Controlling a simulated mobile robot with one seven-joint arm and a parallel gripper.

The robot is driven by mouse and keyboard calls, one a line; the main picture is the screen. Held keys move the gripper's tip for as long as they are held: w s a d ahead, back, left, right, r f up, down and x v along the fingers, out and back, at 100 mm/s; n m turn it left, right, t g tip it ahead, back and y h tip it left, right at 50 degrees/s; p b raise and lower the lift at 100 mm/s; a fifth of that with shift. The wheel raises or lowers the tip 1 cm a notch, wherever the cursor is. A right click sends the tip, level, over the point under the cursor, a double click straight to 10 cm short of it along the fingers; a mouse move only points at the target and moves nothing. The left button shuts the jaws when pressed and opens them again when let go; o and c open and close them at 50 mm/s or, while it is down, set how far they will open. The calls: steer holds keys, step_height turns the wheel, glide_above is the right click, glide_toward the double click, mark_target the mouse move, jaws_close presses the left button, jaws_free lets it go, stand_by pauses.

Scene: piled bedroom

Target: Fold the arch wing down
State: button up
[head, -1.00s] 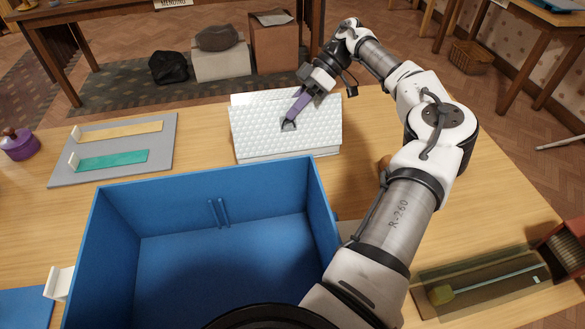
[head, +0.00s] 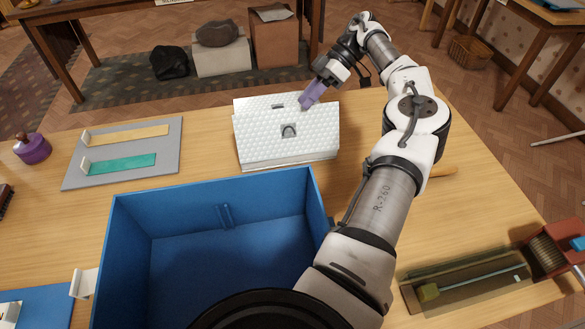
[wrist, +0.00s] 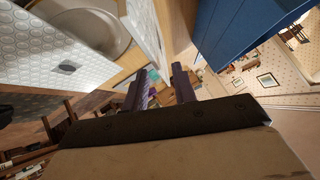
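The white dimpled folding piece (head: 248,158) stands on the table behind the blue bin. Its near panel, the arch wing (head: 262,142), bears a grey arch mark (head: 288,130) and slants up, leaning. The far panel (head: 255,103) bears a dark slot mark. In the wrist view the far panel (wrist: 30,50) is at left, a round hollow (wrist: 85,28) lies between the panels, and the other panel (wrist: 147,30) shows nearly edge-on. My gripper (head: 305,103) hovers over the far right part of the piece. In the wrist view its fingers (wrist: 160,80) are apart and empty.
The open blue bin (head: 150,220) stands in front. A grey board (head: 125,165) with yellow and teal strips and a purple pot (head: 32,148) are at left. A long tray (head: 480,285) with a rod lies at lower right.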

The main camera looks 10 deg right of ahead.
steer(key=shift+w+d+r, duration=0.1)
steer(key=shift+d+r, duration=0.3)
steer(key=shift+c, duration=0.5)
stand_by(0.7)
jaws_close()
stand_by(1.3)
